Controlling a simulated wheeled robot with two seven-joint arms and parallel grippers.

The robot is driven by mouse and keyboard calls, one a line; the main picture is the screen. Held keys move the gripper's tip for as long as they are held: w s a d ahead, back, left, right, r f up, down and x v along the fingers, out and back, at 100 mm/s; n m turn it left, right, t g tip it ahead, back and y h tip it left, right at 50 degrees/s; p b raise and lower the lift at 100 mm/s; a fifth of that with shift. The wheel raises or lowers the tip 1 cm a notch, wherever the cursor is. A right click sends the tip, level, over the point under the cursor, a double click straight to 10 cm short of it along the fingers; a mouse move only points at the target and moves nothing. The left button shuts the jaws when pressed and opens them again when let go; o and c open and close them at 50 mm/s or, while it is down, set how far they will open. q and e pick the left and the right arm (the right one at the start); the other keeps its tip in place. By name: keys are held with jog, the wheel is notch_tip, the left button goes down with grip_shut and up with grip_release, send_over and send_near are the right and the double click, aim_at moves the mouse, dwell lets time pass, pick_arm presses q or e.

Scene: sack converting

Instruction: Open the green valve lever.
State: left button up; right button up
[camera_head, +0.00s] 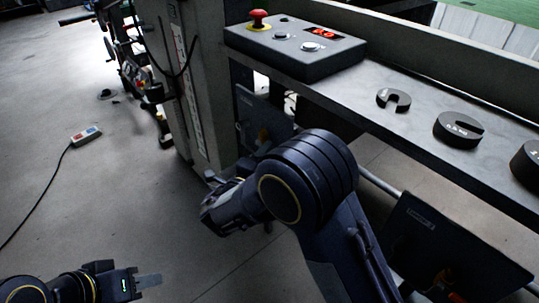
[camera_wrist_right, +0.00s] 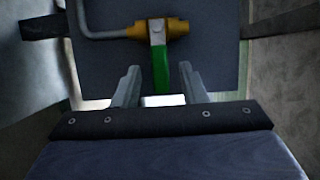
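In the right wrist view, a green valve lever (camera_wrist_right: 160,77) hangs straight down from a grey metal piece on a yellow valve body (camera_wrist_right: 178,27). A grey pipe (camera_wrist_right: 105,34) joins the valve body on the left. My right gripper (camera_wrist_right: 159,70) is open, with one finger on each side of the lever; I see gaps between them and no clear contact.
A control box (camera_head: 295,50) with a red knob (camera_head: 258,18) stands on a grey shelf (camera_head: 415,118) with dark slotted weights (camera_head: 458,130). Dark panels (camera_head: 445,245) hang below it. A pendant box (camera_head: 85,136) with a cable lies on open floor at left.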

jog(key=shift+x, duration=1.1)
jog(key=shift+c, duration=0.2)
grip_shut()
